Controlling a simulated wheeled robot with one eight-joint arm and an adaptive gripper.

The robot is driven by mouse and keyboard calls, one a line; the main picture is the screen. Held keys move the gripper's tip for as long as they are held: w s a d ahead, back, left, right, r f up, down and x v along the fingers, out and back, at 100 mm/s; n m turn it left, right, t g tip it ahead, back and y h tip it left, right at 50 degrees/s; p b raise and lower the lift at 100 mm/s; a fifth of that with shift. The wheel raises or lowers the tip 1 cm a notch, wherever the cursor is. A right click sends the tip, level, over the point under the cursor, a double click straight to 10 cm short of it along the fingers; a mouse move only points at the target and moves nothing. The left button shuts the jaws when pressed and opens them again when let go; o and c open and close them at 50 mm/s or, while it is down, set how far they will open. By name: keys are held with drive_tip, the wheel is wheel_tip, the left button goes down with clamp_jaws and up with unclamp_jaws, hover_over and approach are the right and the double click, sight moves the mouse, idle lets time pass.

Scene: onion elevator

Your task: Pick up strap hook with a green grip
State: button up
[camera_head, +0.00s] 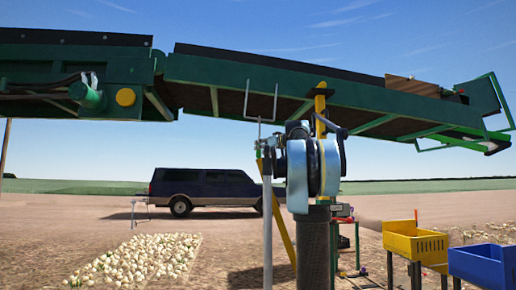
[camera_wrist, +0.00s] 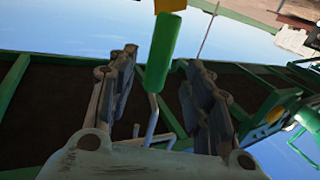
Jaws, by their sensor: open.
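A green cylindrical grip (camera_wrist: 163,52) with a bent grey metal rod (camera_wrist: 152,118) below it shows in the wrist view. It looks like the strap hook. My gripper (camera_wrist: 160,64) is open, with one finger left and one right of the grip in that view. I cannot tell whether either finger touches it or how far ahead it is. In the head view, my arm's blue-grey joint (camera_head: 315,165) stands before the conveyor and hides my fingers. I cannot make out the green grip there.
A long green conveyor (camera_head: 290,90) spans overhead behind my arm. A grey fork-shaped metal piece (camera_head: 260,121) stands left of the arm. A yellow crate (camera_head: 415,245) and a blue crate (camera_head: 483,265) are at lower right. Onions (camera_head: 135,260) lie on the ground at left; a dark car (camera_head: 205,188) stands behind.

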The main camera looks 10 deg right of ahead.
drive_tip(key=x, duration=0.4)
drive_tip(key=shift+w+f, duration=0.3)
drive_tip(key=shift+w, duration=0.05)
clamp_jaws()
drive_tip(key=shift+r, duration=0.1)
